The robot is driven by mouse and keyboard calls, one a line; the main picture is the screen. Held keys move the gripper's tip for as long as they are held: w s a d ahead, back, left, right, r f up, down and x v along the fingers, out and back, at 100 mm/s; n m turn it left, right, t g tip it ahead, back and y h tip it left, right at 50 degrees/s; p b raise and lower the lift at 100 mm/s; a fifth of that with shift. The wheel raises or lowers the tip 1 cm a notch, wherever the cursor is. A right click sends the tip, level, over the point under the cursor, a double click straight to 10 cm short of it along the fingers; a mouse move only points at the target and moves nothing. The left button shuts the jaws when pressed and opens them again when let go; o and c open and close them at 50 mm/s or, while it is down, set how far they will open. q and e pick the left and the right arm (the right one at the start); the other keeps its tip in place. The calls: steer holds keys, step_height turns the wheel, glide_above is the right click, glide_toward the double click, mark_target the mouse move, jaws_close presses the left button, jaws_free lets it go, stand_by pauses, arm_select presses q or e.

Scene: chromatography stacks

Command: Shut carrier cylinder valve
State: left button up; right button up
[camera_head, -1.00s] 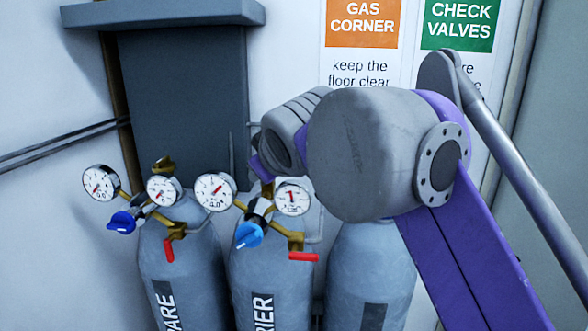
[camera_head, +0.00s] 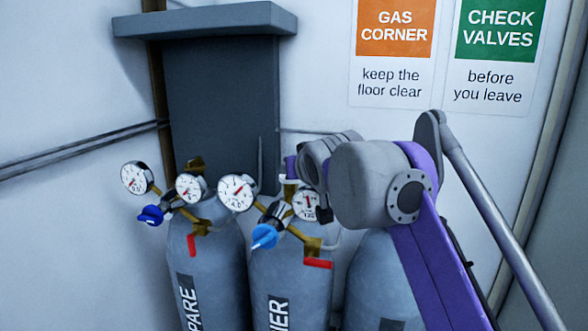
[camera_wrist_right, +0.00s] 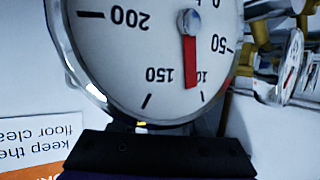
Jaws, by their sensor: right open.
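The carrier cylinder (camera_head: 290,258) is the middle one in the head view, with its label partly cut off. Its regulator carries a left gauge (camera_head: 237,193), a right gauge (camera_head: 304,203), a light blue knob (camera_head: 265,236) and a red lever (camera_head: 318,263). A brass piece on top (camera_head: 290,190), apparently its valve, is partly hidden. My right gripper (camera_head: 309,196) is open around the top of this cylinder, overlapping the right gauge; contact cannot be told. The right wrist view shows a large gauge (camera_wrist_right: 165,50) upside down and close, above a dark gripper part. My left gripper is out of view.
The spare cylinder (camera_head: 205,265), with a dark blue knob (camera_head: 150,215) and its own gauges, stands close on the left. A third cylinder (camera_head: 375,280) stands right, partly behind my arm. A dark grey panel (camera_head: 220,110) and wall signs (camera_head: 392,45) are behind.

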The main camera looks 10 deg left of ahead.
steer(key=shift+x, duration=1.1)
jaws_close()
